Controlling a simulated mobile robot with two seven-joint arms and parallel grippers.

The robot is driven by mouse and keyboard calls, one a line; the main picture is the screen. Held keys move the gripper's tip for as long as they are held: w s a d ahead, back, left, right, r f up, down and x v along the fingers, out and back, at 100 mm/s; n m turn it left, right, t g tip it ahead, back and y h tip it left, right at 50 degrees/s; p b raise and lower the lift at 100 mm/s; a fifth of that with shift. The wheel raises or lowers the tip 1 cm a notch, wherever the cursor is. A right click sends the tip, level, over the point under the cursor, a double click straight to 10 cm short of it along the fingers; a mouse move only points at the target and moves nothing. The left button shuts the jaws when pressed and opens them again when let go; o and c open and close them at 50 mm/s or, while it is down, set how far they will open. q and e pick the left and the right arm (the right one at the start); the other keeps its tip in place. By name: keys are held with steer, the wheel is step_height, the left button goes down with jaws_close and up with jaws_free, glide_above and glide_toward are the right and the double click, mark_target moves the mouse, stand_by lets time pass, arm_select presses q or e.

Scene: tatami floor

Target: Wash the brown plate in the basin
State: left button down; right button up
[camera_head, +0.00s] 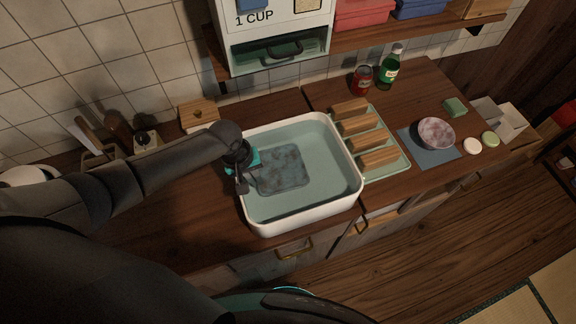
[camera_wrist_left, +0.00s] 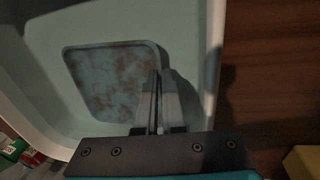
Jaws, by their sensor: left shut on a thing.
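A square plate (camera_head: 283,169) lies in the white basin (camera_head: 352,186), under pale greenish water. It looks blue-grey with brown blotches, and it also shows in the left wrist view (camera_wrist_left: 112,80). My left gripper (camera_head: 243,186) reaches over the basin's left wall, pointing down. In the left wrist view its fingers (camera_wrist_left: 156,100) are shut on the plate's near edge. The gripper hides part of that edge. My right gripper is not in view.
A shelf (camera_head: 415,33) overhangs behind.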

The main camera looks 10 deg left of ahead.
mark_target(276, 178)
arm_select(q)
steer(key=shift+w+d+b, duration=0.15)
steer(key=shift+w+d, duration=0.6)
steer(key=shift+d, duration=0.3)
steer(key=shift+w+d+b, duration=0.15)
steer(key=shift+w+d, duration=0.55)
steer(key=shift+d, duration=0.35)
steer(key=shift+s+a+r, duration=0.1)
steer(key=shift+s+a+p, duration=0.6)
steer(key=shift+a+p, duration=0.25)
steer(key=shift+a, duration=0.05)
steer(key=shift+s+a+p, duration=0.6)
steer(key=shift+s+a, duration=0.15)
steer(key=shift+a, duration=0.35)
steer(key=shift+w+d+b, duration=0.25)
steer(key=shift+w+d, duration=0.5)
steer(key=shift+d, duration=0.3)
steer(key=shift+w+d+b, duration=0.25)
steer(key=shift+w+d, duration=0.45)
steer(key=shift+d, duration=0.35)
steer(key=shift+s+a, duration=0.1)
